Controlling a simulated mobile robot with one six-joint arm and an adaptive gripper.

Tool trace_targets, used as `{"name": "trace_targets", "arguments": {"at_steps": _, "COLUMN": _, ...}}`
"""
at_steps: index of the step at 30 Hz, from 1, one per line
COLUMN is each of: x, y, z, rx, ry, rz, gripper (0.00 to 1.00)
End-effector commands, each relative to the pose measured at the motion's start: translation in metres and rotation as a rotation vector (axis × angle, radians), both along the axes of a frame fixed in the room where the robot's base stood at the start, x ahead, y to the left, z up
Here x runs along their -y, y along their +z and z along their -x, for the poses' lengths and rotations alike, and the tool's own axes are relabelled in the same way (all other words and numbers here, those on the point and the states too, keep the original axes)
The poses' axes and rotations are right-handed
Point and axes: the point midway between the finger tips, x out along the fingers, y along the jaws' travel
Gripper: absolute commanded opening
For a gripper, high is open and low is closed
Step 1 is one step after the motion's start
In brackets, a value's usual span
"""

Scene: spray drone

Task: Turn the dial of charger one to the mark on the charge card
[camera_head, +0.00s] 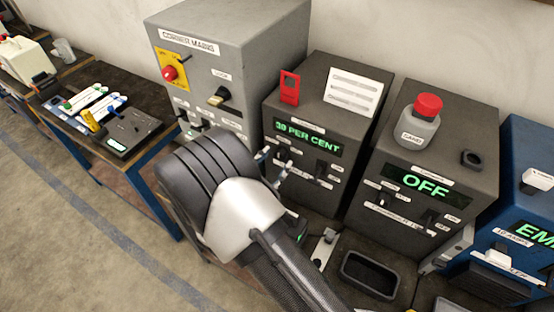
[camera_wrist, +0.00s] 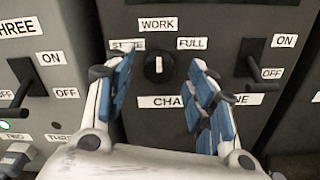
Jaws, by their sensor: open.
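Charger one (camera_head: 312,170) is the dark box with a green "30 PER CENT" display. In the wrist view its round black dial (camera_wrist: 158,68) has a white pointer standing upright, toward the WORK label, with STORE at left and FULL at right. My gripper (camera_wrist: 164,62) is open, its blue-padded fingers on either side of the dial, apart from it in the picture. The left finger partly covers STORE; the name label below the dial is partly hidden. In the head view my gripper (camera_head: 273,164) is before the charger's front. A white lined card (camera_head: 354,92) stands on top, its print too small to read.
A lever switch (camera_wrist: 254,68) with ON and OFF labels is close right of the dial. A grey mains cabinet (camera_head: 222,75) stands left, and another charger reading OFF (camera_head: 425,190) stands right. A black tray (camera_head: 370,273) lies on the bench in front.

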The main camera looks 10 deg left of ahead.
Motion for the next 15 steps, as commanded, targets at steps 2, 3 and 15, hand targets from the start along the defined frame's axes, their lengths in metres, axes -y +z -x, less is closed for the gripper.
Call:
{"name": "trace_targets", "arguments": {"at_steps": 2, "x": 0.004, "y": 0.000, "z": -0.009, "rx": 0.000, "ry": -0.002, "rz": -0.001, "gripper": 0.51}}
{"name": "trace_targets", "arguments": {"at_steps": 3, "x": 0.005, "y": 0.000, "z": -0.013, "rx": 0.000, "ry": -0.002, "rz": 0.000, "gripper": 0.51}}
{"name": "trace_targets", "arguments": {"at_steps": 15, "x": 0.007, "y": 0.000, "z": -0.020, "rx": 0.000, "ry": 0.001, "rz": 0.001, "gripper": 0.51}}
